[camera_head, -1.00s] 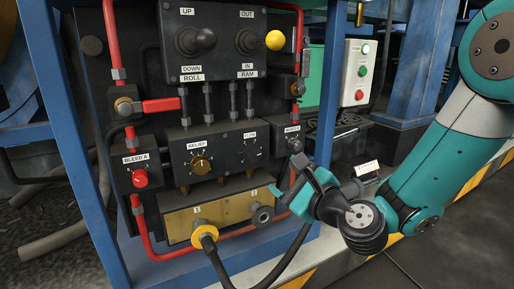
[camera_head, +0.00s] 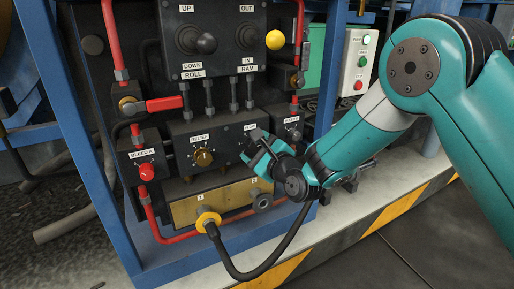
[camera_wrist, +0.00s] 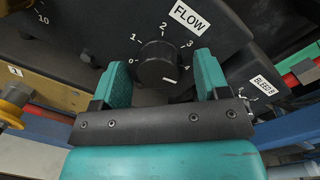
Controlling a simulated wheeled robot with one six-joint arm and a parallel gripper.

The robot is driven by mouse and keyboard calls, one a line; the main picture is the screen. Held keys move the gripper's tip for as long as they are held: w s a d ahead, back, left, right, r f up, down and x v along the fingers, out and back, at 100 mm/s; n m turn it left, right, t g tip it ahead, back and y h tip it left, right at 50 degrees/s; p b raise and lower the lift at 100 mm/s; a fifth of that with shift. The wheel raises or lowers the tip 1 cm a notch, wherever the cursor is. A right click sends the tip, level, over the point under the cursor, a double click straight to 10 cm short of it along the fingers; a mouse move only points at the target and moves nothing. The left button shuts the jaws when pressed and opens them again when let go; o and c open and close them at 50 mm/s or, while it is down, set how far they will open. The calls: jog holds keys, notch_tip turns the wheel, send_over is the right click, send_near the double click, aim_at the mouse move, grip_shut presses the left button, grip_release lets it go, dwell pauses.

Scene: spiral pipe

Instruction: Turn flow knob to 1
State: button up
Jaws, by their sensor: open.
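The flow knob (camera_wrist: 157,64) is round and black. It sits under the white FLOW label (camera_wrist: 188,16) with a scale from 0 to 4 around it. A small white mark shows at the knob's lower right, on the side of the 4. My gripper (camera_wrist: 160,66) is open, with one teal finger on each side of the knob; I cannot tell whether either finger touches it. In the head view my gripper (camera_head: 254,147) is at the panel just below the FLOW label (camera_head: 250,127) and hides the knob.
The brass relief knob (camera_head: 203,157) is left of my gripper. The red bleed A knob (camera_head: 147,172) is farther left. A hose with a yellow collar (camera_head: 208,222) hangs below, next to a grey port (camera_head: 263,202). Two joysticks (camera_head: 203,42) are above.

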jog(key=shift+c, duration=0.2)
jog(key=c, duration=0.9)
jog(key=shift+n, duration=0.3)
